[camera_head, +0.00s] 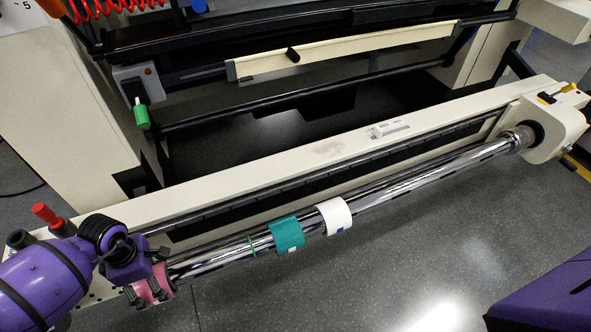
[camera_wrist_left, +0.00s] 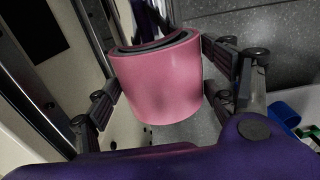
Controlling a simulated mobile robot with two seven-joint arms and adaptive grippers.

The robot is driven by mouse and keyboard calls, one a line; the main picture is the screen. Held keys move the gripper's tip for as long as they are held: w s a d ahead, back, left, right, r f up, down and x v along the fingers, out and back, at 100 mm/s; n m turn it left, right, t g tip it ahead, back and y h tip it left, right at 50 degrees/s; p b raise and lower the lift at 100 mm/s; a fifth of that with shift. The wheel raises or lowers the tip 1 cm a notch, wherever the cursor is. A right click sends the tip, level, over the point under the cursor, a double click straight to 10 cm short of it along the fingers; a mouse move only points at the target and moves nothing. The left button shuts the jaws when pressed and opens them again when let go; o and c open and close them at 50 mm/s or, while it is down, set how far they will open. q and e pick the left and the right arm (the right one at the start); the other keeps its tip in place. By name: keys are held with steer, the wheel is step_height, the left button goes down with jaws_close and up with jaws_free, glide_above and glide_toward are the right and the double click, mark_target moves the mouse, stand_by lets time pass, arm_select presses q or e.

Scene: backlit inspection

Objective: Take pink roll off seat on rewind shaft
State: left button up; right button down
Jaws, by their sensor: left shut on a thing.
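The pink roll (camera_head: 163,284) is at the left end of the chrome rewind shaft (camera_head: 420,176), partly covered by my gripper. In the left wrist view the pink roll (camera_wrist_left: 158,85) fills the space between the fingers, with a dark core ring showing at its upper end. I cannot tell whether the shaft still passes through it. My left gripper (camera_head: 147,290) is shut on the roll's sides; its fingers also show in the wrist view (camera_wrist_left: 160,97). My right gripper is not in view.
A teal roll (camera_head: 287,234) and a white roll (camera_head: 334,216) sit further right along the shaft, with a thin green ring (camera_head: 251,246) left of the teal one. The cream machine beam (camera_head: 300,158) runs behind the shaft. Open grey floor (camera_head: 420,240) lies in front.

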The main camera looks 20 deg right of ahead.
arm_select(q)
steer(key=shift+a, duration=0.5)
steer(key=c, duration=0.7)
steer(key=shift+w+a+r, duration=0.1)
steer(key=shift+w+a, duration=0.1)
steer(key=shift+a, duration=1.5)
